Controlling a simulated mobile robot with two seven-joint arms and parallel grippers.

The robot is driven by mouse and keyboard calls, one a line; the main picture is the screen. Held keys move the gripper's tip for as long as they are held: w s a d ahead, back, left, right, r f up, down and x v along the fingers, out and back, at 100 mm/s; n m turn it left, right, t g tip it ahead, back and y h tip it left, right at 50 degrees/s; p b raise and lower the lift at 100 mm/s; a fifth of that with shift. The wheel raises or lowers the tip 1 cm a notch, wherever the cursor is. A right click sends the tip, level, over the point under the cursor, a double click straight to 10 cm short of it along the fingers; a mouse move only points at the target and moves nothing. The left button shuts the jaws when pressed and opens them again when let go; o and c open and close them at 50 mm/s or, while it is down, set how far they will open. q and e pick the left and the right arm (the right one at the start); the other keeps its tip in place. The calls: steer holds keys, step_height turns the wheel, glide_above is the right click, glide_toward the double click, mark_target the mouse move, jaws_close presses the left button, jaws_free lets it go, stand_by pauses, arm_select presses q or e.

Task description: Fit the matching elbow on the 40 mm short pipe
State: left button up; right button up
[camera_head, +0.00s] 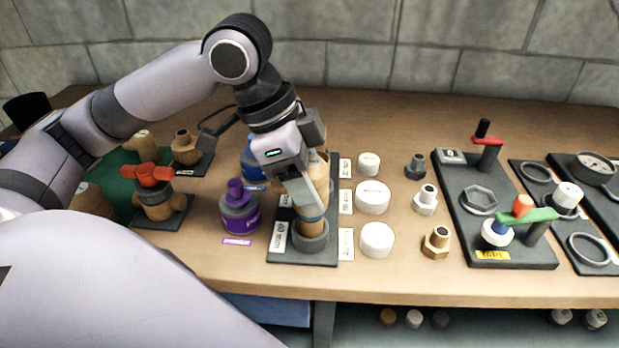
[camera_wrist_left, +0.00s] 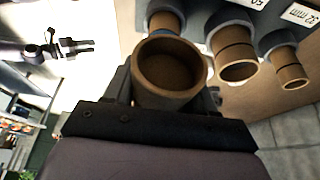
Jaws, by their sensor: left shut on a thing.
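In the head view my left gripper (camera_head: 303,200) points down over the front pipe of a dark rack. In the left wrist view it is shut on a tan elbow (camera_wrist_left: 165,97), whose round open mouth faces the camera. The 40 mm short pipe (camera_head: 311,225) stands upright in the front holder, by the label reading 40 mm (camera_head: 279,236). The fingers hide its upper part. In the wrist view a tan pipe end (camera_wrist_left: 165,20) lies just beyond the elbow; I cannot tell whether they touch. A dark gripper, seemingly my right one (camera_wrist_left: 76,47), shows small in the wrist view.
Other pipes (camera_wrist_left: 237,70) stand in the same rack. A purple can (camera_head: 239,217) is close on the left, and a red-handled valve (camera_head: 152,190) farther left. White caps (camera_head: 376,240) and a brass fitting (camera_head: 436,241) lie right. A tool board (camera_head: 482,232) stands beyond them.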

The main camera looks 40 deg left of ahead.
arm_select(q)
steer(key=shift+f, duration=0.3)
steer(key=shift+f, duration=0.45)
steer(key=o, duration=1.5)
